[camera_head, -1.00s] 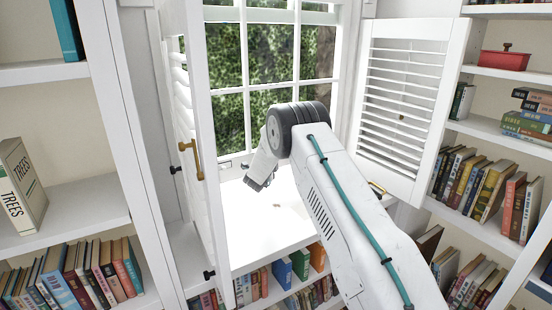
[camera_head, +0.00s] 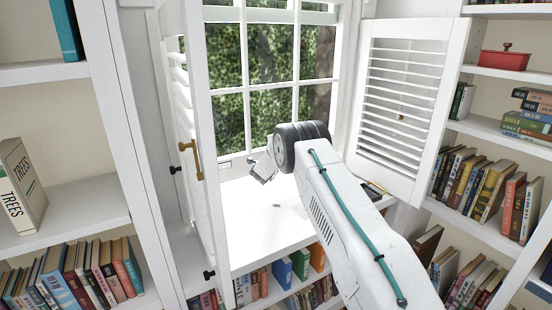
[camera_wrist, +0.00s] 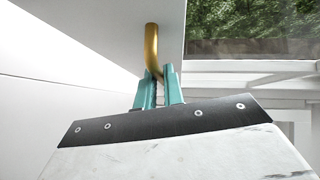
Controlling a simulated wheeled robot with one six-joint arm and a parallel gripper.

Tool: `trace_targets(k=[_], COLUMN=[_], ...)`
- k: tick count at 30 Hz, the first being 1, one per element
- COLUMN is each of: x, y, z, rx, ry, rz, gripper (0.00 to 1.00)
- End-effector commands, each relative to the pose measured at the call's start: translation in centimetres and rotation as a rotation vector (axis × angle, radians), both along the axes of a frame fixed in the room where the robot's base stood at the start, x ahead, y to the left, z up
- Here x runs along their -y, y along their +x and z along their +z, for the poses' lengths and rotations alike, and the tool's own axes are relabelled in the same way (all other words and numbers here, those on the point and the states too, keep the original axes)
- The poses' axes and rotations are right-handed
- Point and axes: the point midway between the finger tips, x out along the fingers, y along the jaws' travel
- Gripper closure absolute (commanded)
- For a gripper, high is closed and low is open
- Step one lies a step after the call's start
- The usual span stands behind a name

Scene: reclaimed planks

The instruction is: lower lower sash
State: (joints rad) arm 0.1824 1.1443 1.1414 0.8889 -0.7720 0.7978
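The window (camera_head: 255,87) stands in the middle of the head view, its lower sash a white grid of panes with foliage behind. The sash's lower rail is partly hidden by my wrist. My gripper (camera_head: 262,172) is low at the window, just above the white sill (camera_head: 262,215); its fingertips are too small to read there. In the wrist view, my gripper's two teal fingers (camera_wrist: 160,74) stand close together with a curved brass handle (camera_wrist: 151,45) between their tips. They look shut on it. The handle is on a pale panel (camera_wrist: 95,35); I cannot tell for certain which panel.
A louvred shutter (camera_head: 402,95) stands open on the right. Another (camera_head: 205,130), with a brass pull (camera_head: 197,158), stands open on the left, near my wrist. Bookshelves (camera_head: 75,205) flank the window, and books line the shelf below the sill.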

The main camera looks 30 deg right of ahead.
Motion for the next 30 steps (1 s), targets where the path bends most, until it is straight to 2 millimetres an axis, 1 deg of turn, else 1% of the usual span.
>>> trace_targets(k=[2, 5, 12, 15, 19, 27, 28, 30], x=[0.0, 0.0, 0.0, -0.1, -0.1, -0.1, -0.1, -0.1], y=[0.0, 0.0, -0.1, -0.1, -0.1, -0.1, -0.1, -0.2], z=[-0.1, -1.1, -7.1, -8.7, -9.5, -9.8, -9.8, -9.8], rx=[-0.001, -0.004, -0.009, -0.006, -0.004, -0.007, -0.007, -0.009], ry=[0.001, -0.001, 0.002, 0.002, 0.001, 0.003, 0.003, 0.003], rz=[0.000, 0.001, 0.002, 0.001, 0.001, 0.001, 0.001, 0.001], gripper=[1.00, 1.00, 1.00, 1.00, 1.00, 1.00, 0.85, 0.68])
